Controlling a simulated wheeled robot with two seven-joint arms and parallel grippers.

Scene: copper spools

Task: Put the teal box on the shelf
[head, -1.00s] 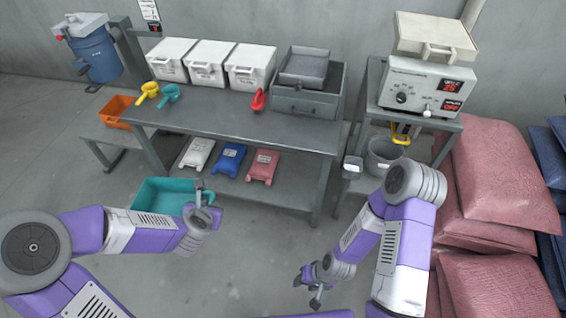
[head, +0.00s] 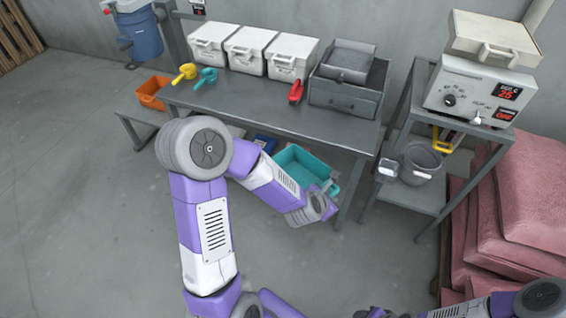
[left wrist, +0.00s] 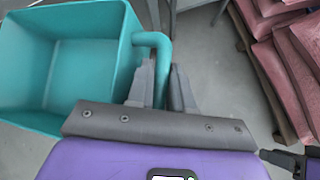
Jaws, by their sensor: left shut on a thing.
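The teal box (head: 300,163) is an open bin with a side handle, in front of the right end of the dark table in the head view. My left gripper (head: 326,203) is at its right side. In the left wrist view, the fingers of my left gripper (left wrist: 163,82) are closed around the handle of the teal box (left wrist: 85,60). The box looks empty and roughly upright. The low shelf under the table is mostly hidden by my left arm and the box. My right gripper is at the bottom edge of the head view, too cut off to read.
The table (head: 240,103) carries white bins (head: 250,48), scoops and a grey drawer unit (head: 345,95). An orange bin (head: 153,93) stands left. A stand (head: 415,195) with a grey bucket (head: 420,165) is right. Pink sacks (head: 500,215) are stacked at right. Floor at left is clear.

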